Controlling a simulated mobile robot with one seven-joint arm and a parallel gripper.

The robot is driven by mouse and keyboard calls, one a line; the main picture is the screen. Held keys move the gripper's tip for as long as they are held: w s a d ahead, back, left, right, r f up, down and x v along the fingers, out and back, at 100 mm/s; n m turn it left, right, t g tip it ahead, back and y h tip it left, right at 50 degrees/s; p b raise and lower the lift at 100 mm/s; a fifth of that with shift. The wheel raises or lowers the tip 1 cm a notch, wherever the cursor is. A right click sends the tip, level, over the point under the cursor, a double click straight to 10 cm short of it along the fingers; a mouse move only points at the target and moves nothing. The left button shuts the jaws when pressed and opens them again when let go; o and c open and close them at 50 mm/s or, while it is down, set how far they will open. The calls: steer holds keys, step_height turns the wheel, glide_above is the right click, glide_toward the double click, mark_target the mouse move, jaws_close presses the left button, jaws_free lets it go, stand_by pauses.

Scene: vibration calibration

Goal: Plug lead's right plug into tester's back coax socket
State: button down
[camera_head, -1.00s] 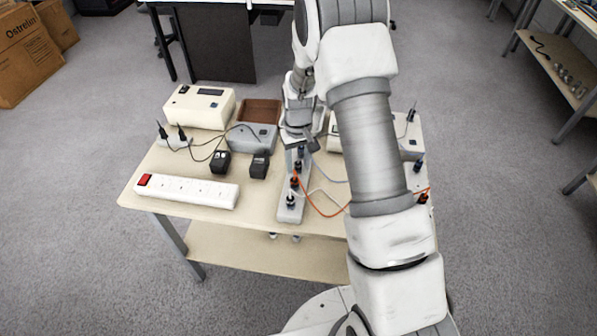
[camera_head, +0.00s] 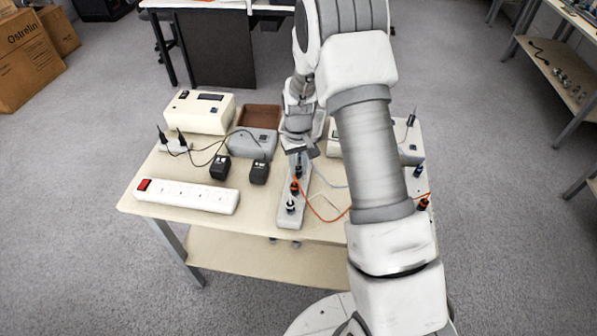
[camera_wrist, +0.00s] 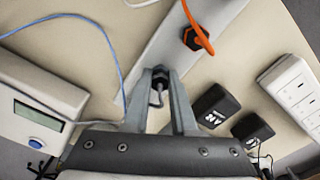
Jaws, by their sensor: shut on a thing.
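My gripper (camera_wrist: 161,76) is shut on a dark plug (camera_wrist: 159,83) over the pale strip (camera_wrist: 190,62), which also shows in the head view (camera_head: 288,219). A short grey lead end loops from the plug; whether the plug still sits in the strip is not clear. In the head view my gripper (camera_head: 299,158) is at the strip's far part and partly hides the plug. An orange plug (camera_wrist: 192,38) stands in the strip nearby. A pale device with a display and blue button (camera_wrist: 40,117) is left in the wrist view. I cannot tell which device is the tester; no back socket shows.
A white power strip (camera_head: 187,193) and two black adapters (camera_head: 220,167) (camera_head: 259,170) lie left of the strip. A beige box (camera_head: 199,112), a grey box (camera_head: 252,143) and a brown tray (camera_head: 261,117) stand behind. Thin blue and orange leads (camera_head: 325,216) cross the table. My arm hides the right middle.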

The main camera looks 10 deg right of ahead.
steer(key=shift+r, duration=0.35)
stand_by(0.6)
steer(key=shift+r+p, duration=1.2)
steer(key=shift+r, duration=0.45)
steer(key=shift+d, duration=0.1)
step_height(320, 180, up, 3)
steer(key=p, duration=0.2)
glide_above(414, 145)
steer(key=shift+d+r, duration=0.1)
steer(key=shift+f+b, duration=0.75)
steer(key=shift+b, duration=0.05)
steer(key=shift+f+b, duration=0.5)
steer(key=shift+f, duration=0.4)
steer(key=shift+f+b, duration=0.55)
steer(key=shift+f, duration=0.15)
stand_by(0.9)
